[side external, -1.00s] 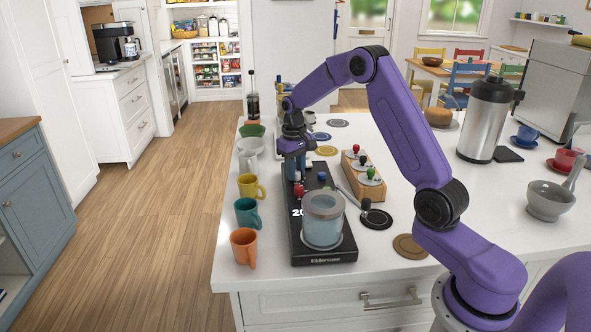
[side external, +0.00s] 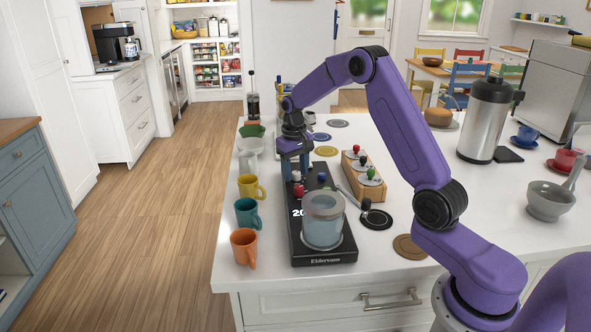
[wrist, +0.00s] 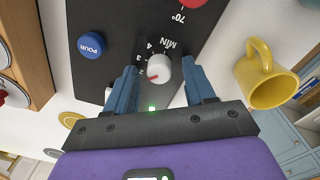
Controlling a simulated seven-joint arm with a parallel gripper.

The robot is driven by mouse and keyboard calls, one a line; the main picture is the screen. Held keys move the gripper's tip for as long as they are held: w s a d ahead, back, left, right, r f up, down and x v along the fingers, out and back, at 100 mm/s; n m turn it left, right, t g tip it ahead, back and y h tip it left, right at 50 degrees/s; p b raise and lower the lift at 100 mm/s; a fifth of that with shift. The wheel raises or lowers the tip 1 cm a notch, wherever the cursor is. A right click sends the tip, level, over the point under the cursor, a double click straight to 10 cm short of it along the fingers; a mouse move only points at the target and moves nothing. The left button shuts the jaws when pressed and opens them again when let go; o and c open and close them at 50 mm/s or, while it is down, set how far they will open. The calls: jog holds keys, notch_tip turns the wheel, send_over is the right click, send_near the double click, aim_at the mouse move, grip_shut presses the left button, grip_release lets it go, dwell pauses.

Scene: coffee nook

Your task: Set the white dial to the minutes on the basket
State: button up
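The white dial (wrist: 159,68) sits on the black panel of the machine (side external: 325,257) on the counter. Its red mark points to the lower left in the wrist view; the printed 2, 3, 4 and MIN show around its upper left and top. My gripper (wrist: 161,76) is open, with one blue finger on each side of the dial and a visible gap to each. In the side view my gripper (side external: 294,172) points down over the far part of the machine. I cannot make out a basket with a minutes marking.
A blue POUR knob (wrist: 91,44) and a red temperature knob (wrist: 193,2) flank the dial. A yellow mug (side external: 249,187), teal mug (side external: 246,214) and orange mug (side external: 242,248) line the left edge. A wooden rack (side external: 364,180) stands right. A glass vessel (side external: 323,222) stands in front.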

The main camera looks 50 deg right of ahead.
aim_at(294, 173)
jog(key=shift+r, duration=0.1)
notch_tip(294, 173, up, 17)
jog(key=shift+a, duration=0.3)
jog(key=shift+r, duration=0.1)
dwell(0.5)
jog(key=s+a+f+n, duration=0.1)
jog(key=s+a+n, duration=0.3)
jog(key=s+a, duration=0.4)
jog(key=s+a+f+n, duration=0.25)
jog(key=s+a, duration=0.25)
jog(key=a, duration=0.6)
jog(key=s+f+n, duration=0.3)
jog(key=s+n, duration=0.1)
jog(key=s, duration=0.8)
jog(key=s+f+n, duration=0.3)
jog(key=s+n, duration=0.2)
jog(key=s, duration=0.8)
jog(key=shift+s+f+y, duration=0.2)
jog(key=shift+f+y, duration=0.1)
jog(key=shift+y, duration=0.1)
